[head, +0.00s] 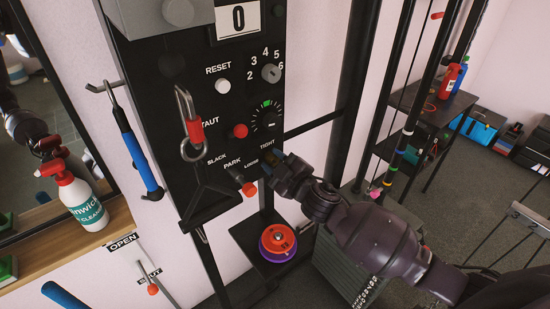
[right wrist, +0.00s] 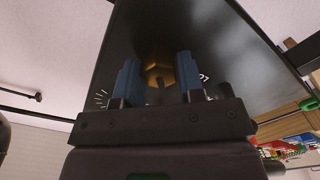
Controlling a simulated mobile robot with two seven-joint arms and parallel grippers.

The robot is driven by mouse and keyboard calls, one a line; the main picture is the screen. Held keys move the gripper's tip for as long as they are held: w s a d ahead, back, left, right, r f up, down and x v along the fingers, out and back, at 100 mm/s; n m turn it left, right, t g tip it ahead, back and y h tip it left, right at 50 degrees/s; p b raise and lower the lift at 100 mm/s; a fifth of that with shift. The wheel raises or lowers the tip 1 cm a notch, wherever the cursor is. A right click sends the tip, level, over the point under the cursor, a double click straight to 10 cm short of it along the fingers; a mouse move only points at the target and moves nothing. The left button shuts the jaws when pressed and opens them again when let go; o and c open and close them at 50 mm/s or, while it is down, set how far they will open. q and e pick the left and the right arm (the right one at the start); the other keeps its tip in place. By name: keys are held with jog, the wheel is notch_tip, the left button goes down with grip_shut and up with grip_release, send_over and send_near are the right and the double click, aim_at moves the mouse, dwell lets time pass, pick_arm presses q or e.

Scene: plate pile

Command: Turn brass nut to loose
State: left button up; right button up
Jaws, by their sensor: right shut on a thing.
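The brass nut (right wrist: 158,72) sits on the black panel, between the two blue fingers of my right gripper (right wrist: 157,78) in the right wrist view. My right gripper (head: 273,159) is shut on it, at the lower right of the panel in the head view. There the gripper mostly hides the nut. The labels LOOSE (head: 252,164) and TIGHT (head: 267,144) are printed to the left of and above the gripper. How far the nut is turned cannot be told. My left gripper is not in view.
The black panel (head: 160,90) also bears a dial (head: 266,119), a red knob (head: 240,131) and a red-tipped PARK lever (head: 249,188) close left of my gripper. Below, a low shelf holds red and purple plates (head: 278,243). A spray bottle (head: 82,203) stands left.

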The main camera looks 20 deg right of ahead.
jog(key=n+p, duration=0.1)
jog(key=n, duration=0.3)
jog(key=shift+a+n, duration=0.1)
jog(key=shift+n, duration=0.2)
jog(key=n, duration=0.4)
jog(key=shift+n+p, duration=0.3)
jog(key=shift+p, duration=0.1)
jog(key=shift+f, duration=0.1)
jog(key=o, duration=0.9)
jog(key=b+v, duration=0.1)
jog(key=v, duration=0.9)
jog(key=shift+s, duration=0.4)
